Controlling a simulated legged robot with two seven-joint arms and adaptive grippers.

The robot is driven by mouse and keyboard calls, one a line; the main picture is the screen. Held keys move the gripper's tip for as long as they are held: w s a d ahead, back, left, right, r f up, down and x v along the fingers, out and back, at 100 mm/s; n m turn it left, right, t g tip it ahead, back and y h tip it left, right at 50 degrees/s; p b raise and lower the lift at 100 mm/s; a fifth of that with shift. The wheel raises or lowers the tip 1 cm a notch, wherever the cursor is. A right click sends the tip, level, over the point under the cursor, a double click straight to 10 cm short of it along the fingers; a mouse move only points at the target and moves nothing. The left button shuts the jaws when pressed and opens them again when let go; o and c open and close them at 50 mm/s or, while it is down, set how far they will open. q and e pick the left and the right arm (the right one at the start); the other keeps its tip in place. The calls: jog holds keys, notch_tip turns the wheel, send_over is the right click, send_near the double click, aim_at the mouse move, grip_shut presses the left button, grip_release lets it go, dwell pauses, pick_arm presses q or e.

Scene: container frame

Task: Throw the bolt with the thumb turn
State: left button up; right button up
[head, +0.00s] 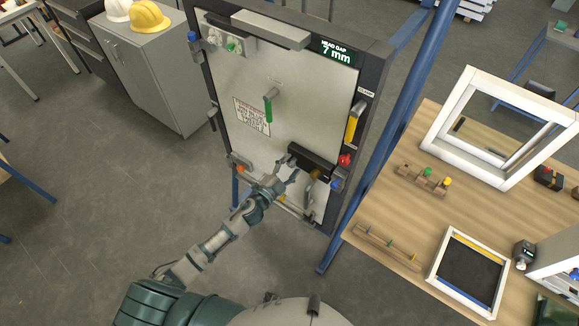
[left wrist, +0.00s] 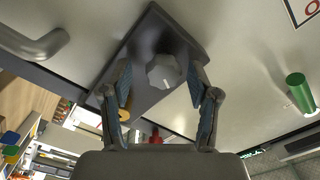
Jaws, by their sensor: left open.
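The dark lock case (head: 318,160) is mounted low on the grey door panel (head: 238,75). In the left wrist view it is a dark plate (left wrist: 150,32) carrying a pale grey faceted knob (left wrist: 165,72), which looks like the thumb turn. A brass round part (left wrist: 124,115) sits beside it. My left gripper (head: 285,172) is at the left end of the case. In the left wrist view its open fingers (left wrist: 163,104) stand either side of the knob's near side, with gaps; contact cannot be told. The bolt cannot be made out. My right gripper is not in view.
A green handle (head: 268,105) is above on the panel. A yellow handle (head: 351,128) and a red knob (head: 345,160) are at its right edge. A grey lever (left wrist: 35,42) is near in the left wrist view. A wooden workbench (head: 385,215) stands at right.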

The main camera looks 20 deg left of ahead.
pick_arm(q)
jog(key=shift+s+a, duration=0.1)
jog(key=v, duration=1.1)
jog(key=shift+s, duration=0.35)
